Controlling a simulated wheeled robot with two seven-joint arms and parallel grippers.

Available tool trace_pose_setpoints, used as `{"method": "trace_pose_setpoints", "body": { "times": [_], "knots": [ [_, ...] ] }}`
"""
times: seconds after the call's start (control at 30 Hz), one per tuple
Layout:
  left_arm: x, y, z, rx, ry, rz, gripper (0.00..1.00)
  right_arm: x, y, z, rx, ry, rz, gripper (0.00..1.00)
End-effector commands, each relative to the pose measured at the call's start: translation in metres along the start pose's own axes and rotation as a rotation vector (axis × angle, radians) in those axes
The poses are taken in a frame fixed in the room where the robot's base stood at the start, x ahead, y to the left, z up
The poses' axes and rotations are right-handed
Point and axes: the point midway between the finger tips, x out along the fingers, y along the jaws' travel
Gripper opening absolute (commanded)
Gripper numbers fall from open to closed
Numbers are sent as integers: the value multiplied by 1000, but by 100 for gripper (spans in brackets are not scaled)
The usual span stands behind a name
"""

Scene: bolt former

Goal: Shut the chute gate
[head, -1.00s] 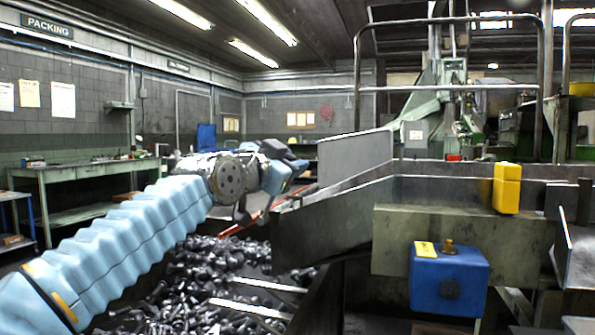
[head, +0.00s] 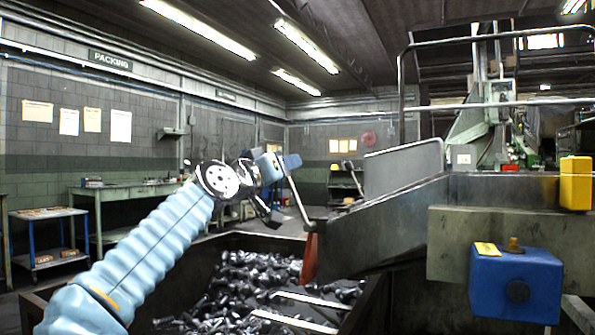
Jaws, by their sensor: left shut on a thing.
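The chute (head: 395,225) is a grey metal trough that slopes down from the right toward a bin of bolts. The chute gate (head: 310,259) is a red-orange plate standing nearly upright at the chute's lower mouth, seen almost edge-on. A thin grey lever (head: 299,198) rises from its top and leans left. My left gripper (head: 285,163) is shut on the lever's upper end, above and left of the gate. The gripper partly hides the lever's end. I cannot tell whether the gate touches the chute mouth. My right gripper is not in view.
The bin (head: 203,243) of dark bolts (head: 262,282) lies below the chute mouth. A blue box (head: 515,284) is on the machine's side, with a yellow box (head: 575,183) above. A green workbench (head: 125,189) and a small cart (head: 45,238) stand left.

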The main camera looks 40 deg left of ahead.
Motion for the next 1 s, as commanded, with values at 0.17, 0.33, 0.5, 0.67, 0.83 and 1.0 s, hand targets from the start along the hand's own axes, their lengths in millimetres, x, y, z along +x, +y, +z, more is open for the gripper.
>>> {"method": "trace_pose_setpoints", "body": {
  "times": [0.17,0.33,0.5,0.67,0.83,1.0],
  "knots": [
    [-3,-14,3,-93,15,-15,0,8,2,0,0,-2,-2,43],
    [-4,-22,3,-150,23,-23,0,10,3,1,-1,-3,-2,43],
    [-4,-25,4,-177,27,-26,0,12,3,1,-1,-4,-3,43],
    [-5,-26,4,-185,28,-27,0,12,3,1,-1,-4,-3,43],
    [-5,-27,4,-185,28,-28,0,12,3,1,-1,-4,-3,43],
    [-5,-27,4,-184,28,-29,45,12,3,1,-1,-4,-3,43]
  ]
}}
